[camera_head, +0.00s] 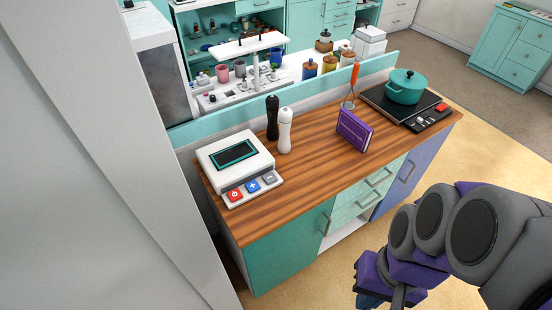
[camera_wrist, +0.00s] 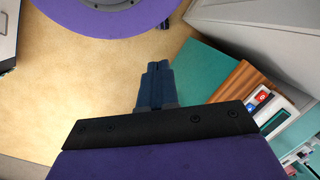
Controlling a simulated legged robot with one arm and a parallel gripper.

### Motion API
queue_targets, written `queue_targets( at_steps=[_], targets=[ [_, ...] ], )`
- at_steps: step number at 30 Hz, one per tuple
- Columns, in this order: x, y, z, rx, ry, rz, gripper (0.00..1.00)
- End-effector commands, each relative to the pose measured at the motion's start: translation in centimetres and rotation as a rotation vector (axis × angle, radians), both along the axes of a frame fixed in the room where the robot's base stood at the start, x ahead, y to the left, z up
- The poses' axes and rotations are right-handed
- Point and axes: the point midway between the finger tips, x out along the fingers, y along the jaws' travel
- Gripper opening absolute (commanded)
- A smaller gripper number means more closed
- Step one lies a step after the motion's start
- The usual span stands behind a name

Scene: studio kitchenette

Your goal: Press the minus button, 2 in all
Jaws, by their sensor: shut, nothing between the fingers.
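A white box-shaped device (camera_head: 235,158) with a dark screen stands on the left end of the wooden counter. On its front ledge are a red power button (camera_head: 234,195), a blue plus button (camera_head: 253,187) and a grey button (camera_head: 269,179), the rightmost, whose mark is too small to read. My gripper (camera_wrist: 157,67) is shut and empty, its blue fingers over the floor in the wrist view. It is off the counter, well apart from the device; in the head view only part of it shows at the bottom edge. The device shows at the right of the wrist view (camera_wrist: 285,92).
Black and white mills (camera_head: 285,132) stand just behind and right of the device. The floor (camera_head: 310,280) before the teal cabinets is clear.

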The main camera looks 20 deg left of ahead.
Motion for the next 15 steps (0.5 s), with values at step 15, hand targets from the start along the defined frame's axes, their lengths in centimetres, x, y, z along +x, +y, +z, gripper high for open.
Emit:
queue_targets(
  at_steps=[15],
  targets=[
    [16.2, 21.6, 6.4, 0.639, 0.030, -0.180, 0.00]
  ],
)
